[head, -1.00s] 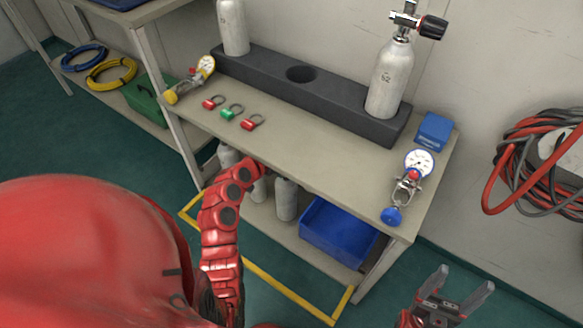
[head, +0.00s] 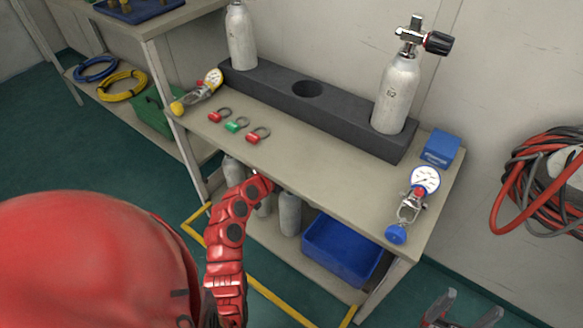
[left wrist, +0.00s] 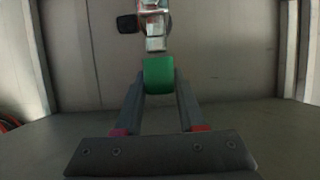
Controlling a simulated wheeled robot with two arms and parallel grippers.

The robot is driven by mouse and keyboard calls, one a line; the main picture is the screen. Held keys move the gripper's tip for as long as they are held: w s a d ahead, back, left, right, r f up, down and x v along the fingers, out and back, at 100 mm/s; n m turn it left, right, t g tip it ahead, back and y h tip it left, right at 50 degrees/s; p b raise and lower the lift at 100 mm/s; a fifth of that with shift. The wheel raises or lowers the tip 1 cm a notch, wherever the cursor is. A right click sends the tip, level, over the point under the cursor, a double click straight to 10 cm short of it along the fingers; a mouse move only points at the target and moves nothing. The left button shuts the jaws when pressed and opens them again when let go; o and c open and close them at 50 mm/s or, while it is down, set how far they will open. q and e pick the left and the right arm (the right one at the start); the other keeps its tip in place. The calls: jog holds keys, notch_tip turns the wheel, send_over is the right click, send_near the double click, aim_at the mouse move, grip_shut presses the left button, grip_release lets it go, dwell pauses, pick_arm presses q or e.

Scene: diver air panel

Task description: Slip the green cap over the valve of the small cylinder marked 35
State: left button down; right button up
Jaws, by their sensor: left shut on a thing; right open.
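My left gripper (left wrist: 159,88) is shut on the green cap (left wrist: 158,75) in the left wrist view. A metal valve (left wrist: 154,20) with a black knob (left wrist: 127,24) shows just beyond the cap; I cannot tell whether they touch. In the head view my left arm reaches below the tabletop, and its gripper is hidden. Small grey cylinders (head: 290,214) stand on the lower shelf there; no 35 is readable and their tops are hidden. My right gripper (head: 472,304) is open and empty at the bottom right, partly cut off.
The tabletop (head: 320,170) holds a dark rack (head: 330,113) with two large cylinders, two gauges, and red and green ringed tags. A blue bin (head: 343,250) stands on the lower shelf, right of the small cylinders. Hoses (head: 540,185) hang on the right wall.

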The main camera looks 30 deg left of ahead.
pick_arm(q)
jog(key=shift+s+a, duration=0.2)
jog(key=shift+f, duration=0.15)
jog(key=shift+f+b, duration=0.45)
jog(key=shift+b, duration=0.45)
jog(key=shift+w+d, duration=0.1)
jog(key=shift+d, duration=0.05)
dwell(0.4)
jog(key=shift+f+b, duration=0.35)
jog(key=shift+b, duration=0.2)
jog(key=shift+f+b, duration=0.3)
jog(key=shift+f+b, duration=0.5)
jog(key=shift+b, duration=0.35)
dwell(0.7)
